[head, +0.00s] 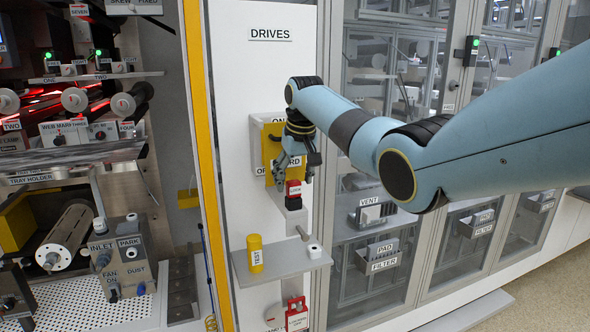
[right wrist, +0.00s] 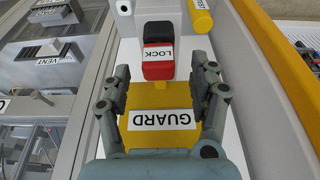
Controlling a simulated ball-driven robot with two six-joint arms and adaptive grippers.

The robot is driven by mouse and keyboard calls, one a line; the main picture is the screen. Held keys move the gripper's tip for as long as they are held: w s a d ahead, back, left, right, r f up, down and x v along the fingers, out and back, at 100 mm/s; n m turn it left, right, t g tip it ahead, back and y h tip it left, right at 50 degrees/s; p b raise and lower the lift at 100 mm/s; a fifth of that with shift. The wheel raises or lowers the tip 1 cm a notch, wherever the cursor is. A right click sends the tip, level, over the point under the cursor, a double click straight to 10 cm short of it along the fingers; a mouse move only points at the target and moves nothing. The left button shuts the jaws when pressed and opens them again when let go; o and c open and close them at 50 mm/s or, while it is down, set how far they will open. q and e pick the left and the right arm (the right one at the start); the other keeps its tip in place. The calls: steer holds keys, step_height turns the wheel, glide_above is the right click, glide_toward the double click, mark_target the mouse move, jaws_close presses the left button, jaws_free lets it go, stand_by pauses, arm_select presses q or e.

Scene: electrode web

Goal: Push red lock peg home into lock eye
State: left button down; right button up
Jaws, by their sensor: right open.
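The red lock peg (head: 293,187), labelled LOCK, is at the yellow guard plate (head: 272,135) on the white DRIVES panel. It also shows in the right wrist view (right wrist: 158,52), with a black part at its end. My right gripper (head: 294,172) is at the guard, just above the peg in the head view. In the right wrist view its fingers are apart, with the peg's red body between and just beyond the tips, without clear contact. The gripper is empty. I cannot make out the lock eye or how deep the peg sits. My left gripper is not in view.
Below, a grey shelf (head: 281,265) holds a yellow TEST cylinder (head: 255,254) and a small white cylinder (head: 315,251). A yellow post (head: 203,150) stands left of the panel. Glazed cabinets (head: 385,270) stand to the right, behind my right arm.

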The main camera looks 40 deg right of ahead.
steer(key=v, duration=1.1)
steer(key=shift+r, duration=0.45)
steer(key=shift+s, duration=0.15)
steer(key=s+a+f+g+b, duration=0.2)
steer(key=s+f+b, duration=0.45)
steer(key=f, duration=1.15)
steer(key=s+a+f+g+b, duration=0.1)
steer(key=s+f+g+b, duration=0.15)
steer(key=s+f, duration=1.1)
steer(key=s+a+f+g+b, duration=0.2)
steer(key=s+f+b, duration=0.3)
steer(key=f, duration=1.7)
steer(key=s+a+f+n+b, duration=0.15)
steer(key=s+f+b, duration=0.25)
steer(key=s+f, duration=0.8)
steer(key=s+a+f+t+b, duration=0.1)
steer(key=s+a+f+b, duration=0.15)
steer(key=s+f, duration=1)
steer(key=s+a+f+n+b, duration=0.1)
steer(key=s+f+b, duration=0.3)
steer(key=s+f, duration=0.85)
steer(key=r+t, duration=0.1)
steer(key=w+r+t, duration=0.1)
steer(key=r+t, duration=0.1)
steer(key=shift+w+d+r+n, duration=0.2)
steer(key=shift+w+r+n, duration=0.05)
steer(key=shift+n, duration=0.1)
